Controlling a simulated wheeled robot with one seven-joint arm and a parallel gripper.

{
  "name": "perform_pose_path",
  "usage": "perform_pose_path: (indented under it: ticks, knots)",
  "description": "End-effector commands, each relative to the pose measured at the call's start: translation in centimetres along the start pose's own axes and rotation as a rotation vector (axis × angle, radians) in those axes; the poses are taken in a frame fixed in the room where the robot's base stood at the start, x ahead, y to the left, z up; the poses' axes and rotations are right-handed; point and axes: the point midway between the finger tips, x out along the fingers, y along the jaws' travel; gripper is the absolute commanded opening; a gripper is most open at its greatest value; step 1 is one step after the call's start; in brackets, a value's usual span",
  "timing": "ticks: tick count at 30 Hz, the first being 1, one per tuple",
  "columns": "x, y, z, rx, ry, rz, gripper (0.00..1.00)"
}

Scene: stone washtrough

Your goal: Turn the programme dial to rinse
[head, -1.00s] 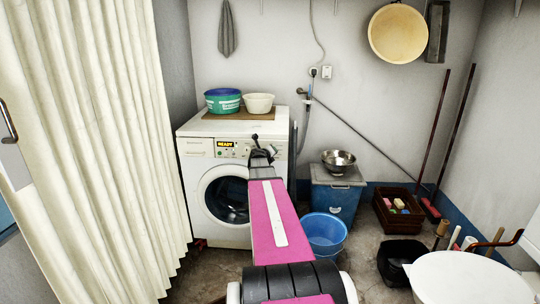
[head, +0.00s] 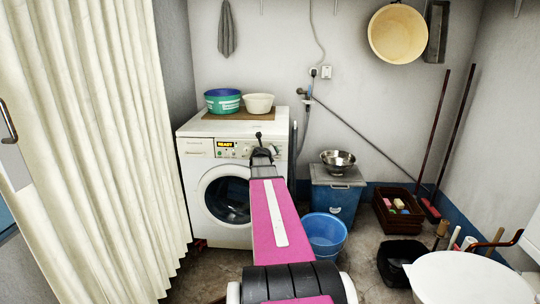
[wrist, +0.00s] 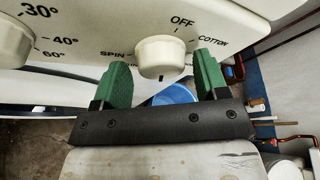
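The white washing machine (head: 206,162) stands against the back wall. Its small display (head: 225,144) reads READY. The programme dial (wrist: 158,56) is a round cream knob, with OFF above it, COTTON to its right and SPIN to its left. A short dark mark shows at the knob's lower edge. No rinse label is visible; part of the ring is hidden. My gripper (wrist: 162,62) is open, its two green fingers on either side of the dial with narrow gaps showing. In the head view my gripper (head: 259,138) is at the machine's front panel and hides the dial.
Another knob (wrist: 14,40) with temperature marks sits left of the dial. A green basin (head: 222,104) and a cream bowl (head: 258,105) stand on the machine. A blue bucket (head: 325,234) and a blue bin (head: 336,196) stand to its right. A pale curtain (head: 85,150) hangs at left.

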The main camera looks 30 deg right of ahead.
Motion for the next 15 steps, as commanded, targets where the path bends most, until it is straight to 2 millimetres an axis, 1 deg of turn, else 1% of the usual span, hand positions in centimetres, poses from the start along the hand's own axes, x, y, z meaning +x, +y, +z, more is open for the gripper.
perform_pose_path:
  ticks: [10,15]
  knots:
    - [-0.1,-0.1,-0.1,0.000,0.002,-0.002,0.73]
    - [-1.2,-0.1,-0.1,0.000,0.002,-0.002,0.73]
